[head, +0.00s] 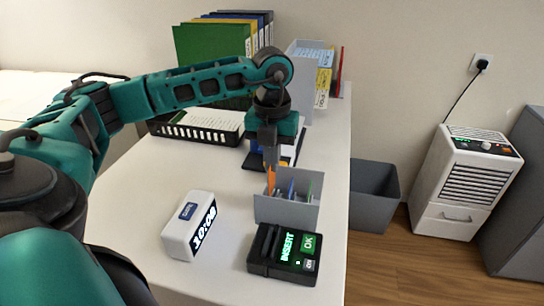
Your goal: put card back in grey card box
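The grey card box (287,209) stands on the white desk, right of the clock. An orange card (271,182) is upright at its left end, its lower part hidden by the front wall. My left gripper (270,165) points down at the orange card's top edge, above the box's left end. Its fingers look close together, but whether they grip the orange card is too small to tell. My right gripper is out of view.
A white digital clock (189,227) and a black card terminal (284,255) reading INSERT stand in front. Behind are a black paper tray (193,134), binders (212,46) and a grey file holder (303,98). A grey bin (372,196) is beside the desk's right edge.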

